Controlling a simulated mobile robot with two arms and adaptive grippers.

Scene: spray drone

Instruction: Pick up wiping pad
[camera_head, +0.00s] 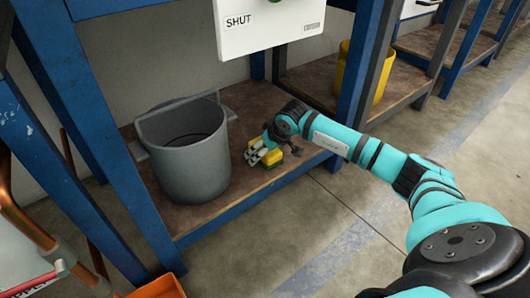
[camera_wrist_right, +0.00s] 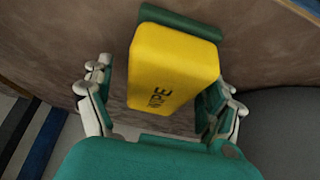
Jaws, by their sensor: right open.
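The wiping pad (camera_wrist_right: 173,72) is a yellow block with dark lettering on its face and a green strip along its far end. In the right wrist view it lies between the two fingers of my right gripper (camera_wrist_right: 161,90), which is open. There are gaps at the pad's sides, more clearly on the left; whether the right finger touches it I cannot tell. In the head view my right gripper (camera_head: 263,155) reaches down over the yellow pad (camera_head: 272,161) on the brown shelf, partly hiding it. My left gripper is not in view.
A grey bucket (camera_head: 188,160) stands on the shelf (camera_head: 197,216) close to the left of my right gripper. Blue frame posts rise at both ends. A white box marked SHUT (camera_head: 268,27) hangs above. A yellow container (camera_head: 362,72) sits in the neighbouring bay. Open floor lies in front.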

